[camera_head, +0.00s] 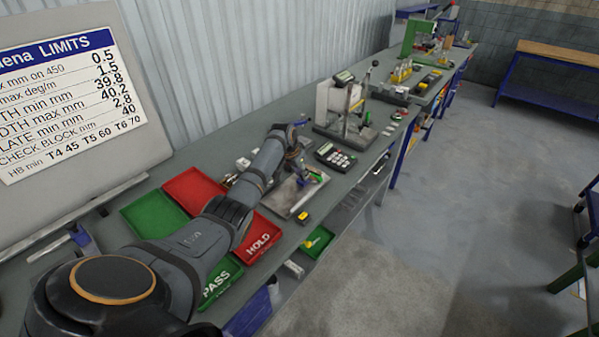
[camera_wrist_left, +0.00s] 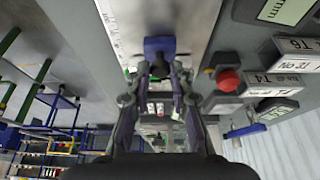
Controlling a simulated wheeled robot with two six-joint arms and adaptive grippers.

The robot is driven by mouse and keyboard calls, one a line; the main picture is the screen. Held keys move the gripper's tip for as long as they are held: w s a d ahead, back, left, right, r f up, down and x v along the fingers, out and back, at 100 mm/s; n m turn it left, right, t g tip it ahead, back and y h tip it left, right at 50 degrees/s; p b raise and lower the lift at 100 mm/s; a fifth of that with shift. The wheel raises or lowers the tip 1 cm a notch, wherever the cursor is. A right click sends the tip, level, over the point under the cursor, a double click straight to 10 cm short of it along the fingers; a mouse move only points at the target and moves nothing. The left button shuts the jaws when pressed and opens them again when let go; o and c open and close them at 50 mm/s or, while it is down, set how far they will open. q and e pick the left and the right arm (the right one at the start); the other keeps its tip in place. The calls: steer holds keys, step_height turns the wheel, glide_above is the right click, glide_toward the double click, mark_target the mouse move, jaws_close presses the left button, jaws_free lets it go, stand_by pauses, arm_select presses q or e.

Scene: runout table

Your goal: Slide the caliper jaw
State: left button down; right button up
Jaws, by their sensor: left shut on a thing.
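The caliper (camera_wrist_left: 115,22) shows in the wrist view as a pale metal bar with scale marks, running away from me over a grey plate. Its blue sliding jaw (camera_wrist_left: 159,45) sits between the fingertips of my left gripper (camera_wrist_left: 158,75), which is shut on it. In the head view my left gripper (camera_head: 300,170) reaches down over the grey plate (camera_head: 281,198) on the bench, and a blue part of the jaw (camera_head: 303,182) shows beside it. The fingers hide much of the caliper there. My right gripper is in neither view.
Red and green trays stand close by, including HOLD (camera_head: 262,235) and PASS (camera_head: 216,286). In the wrist view a red button (camera_wrist_left: 228,81) and labelled blocks (camera_wrist_left: 285,65) are near.

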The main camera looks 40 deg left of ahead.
arm_select(q)
steer(key=shift+w+d, duration=0.1)
steer(key=shift+w, duration=0.2)
steer(key=c, duration=1.3)
jaws_free()
steer(key=shift+s+a+r, duration=0.15)
steer(key=shift+s+a, duration=0.1)
steer(key=shift+s, duration=0.05)
steer(key=shift+c, duration=0.2)
steer(key=shift+o, duration=0.9)
steer(key=shift+d, duration=0.1)
steer(key=v, duration=1.2)
steer(key=shift+d, duration=0.15)
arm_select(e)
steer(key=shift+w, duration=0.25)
